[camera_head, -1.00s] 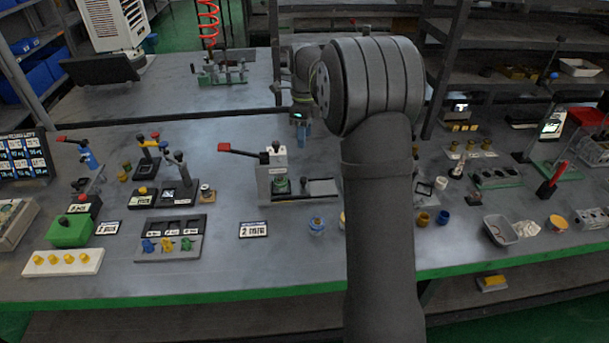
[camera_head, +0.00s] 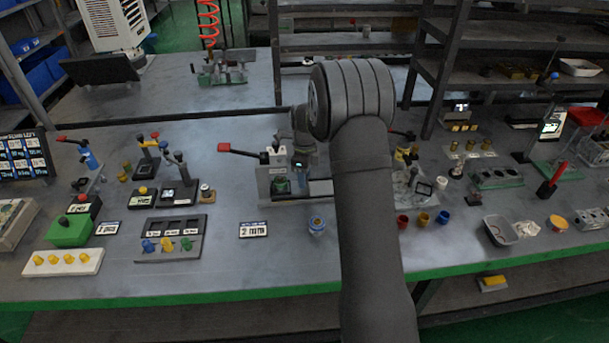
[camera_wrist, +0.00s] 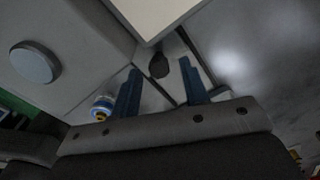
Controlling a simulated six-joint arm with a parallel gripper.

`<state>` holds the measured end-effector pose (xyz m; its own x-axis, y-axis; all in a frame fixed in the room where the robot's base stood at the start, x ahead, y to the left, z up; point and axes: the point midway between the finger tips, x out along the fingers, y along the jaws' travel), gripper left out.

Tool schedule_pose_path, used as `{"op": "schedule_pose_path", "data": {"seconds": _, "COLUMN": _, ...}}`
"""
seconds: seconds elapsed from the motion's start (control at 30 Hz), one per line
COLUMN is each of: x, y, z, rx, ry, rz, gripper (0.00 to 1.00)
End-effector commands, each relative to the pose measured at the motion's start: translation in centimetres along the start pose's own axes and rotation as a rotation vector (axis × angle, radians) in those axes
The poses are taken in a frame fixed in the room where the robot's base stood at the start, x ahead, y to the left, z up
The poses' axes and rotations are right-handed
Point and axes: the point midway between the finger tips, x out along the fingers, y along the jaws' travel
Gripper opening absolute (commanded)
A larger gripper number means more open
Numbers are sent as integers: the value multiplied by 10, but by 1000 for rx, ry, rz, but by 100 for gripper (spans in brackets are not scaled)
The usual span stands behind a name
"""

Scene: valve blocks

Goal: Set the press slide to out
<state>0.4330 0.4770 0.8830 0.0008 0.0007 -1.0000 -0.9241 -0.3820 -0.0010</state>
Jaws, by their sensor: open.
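The press (camera_head: 265,178) stands mid-table with a grey upright body and a red-ended lever (camera_head: 238,150). A green part (camera_head: 280,186) sits low in it. Its pale slide rail (camera_head: 320,187) runs right along the base and passes behind my arm. My gripper (camera_head: 301,172) is over the rail, just right of the press body. In the wrist view the two blue fingers of my gripper (camera_wrist: 161,72) are apart. A dark rounded knob (camera_wrist: 158,65) shows between their tips; I cannot tell whether they touch it. A large pale block edge crosses the top.
A blue-and-white round part (camera_head: 317,226) and a "2 mm" label plate (camera_head: 253,229) lie in front of the press. Red, yellow and blue cups (camera_head: 423,219) stand right of my arm. Lever fixtures (camera_head: 178,185) stand to the left.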

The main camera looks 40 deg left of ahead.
Motion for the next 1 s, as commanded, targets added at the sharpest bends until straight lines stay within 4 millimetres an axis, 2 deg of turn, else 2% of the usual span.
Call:
{"op": "schedule_pose_path", "data": {"seconds": 0.17, "x": 0, "y": 0, "z": 0, "rx": 0, "ry": 0, "rz": 0, "gripper": 41}}
{"op": "schedule_pose_path", "data": {"seconds": 0.33, "x": 0, "y": 0, "z": 0, "rx": 0, "ry": 0, "rz": 0, "gripper": 10}}
{"op": "schedule_pose_path", "data": {"seconds": 0.4, "x": 0, "y": 0, "z": 0, "rx": 0, "ry": 0, "rz": 0, "gripper": 0}}
{"op": "schedule_pose_path", "data": {"seconds": 0.63, "x": 0, "y": -3, "z": -6, "rx": 2, "ry": 0, "rz": 0, "gripper": 0}}
{"op": "schedule_pose_path", "data": {"seconds": 0.9, "x": 0, "y": -26, "z": -62, "rx": 4, "ry": 1, "rz": 1, "gripper": 0}}
{"op": "schedule_pose_path", "data": {"seconds": 1.0, "x": 0, "y": -32, "z": -76, "rx": 2, "ry": 1, "rz": 0, "gripper": 0}}
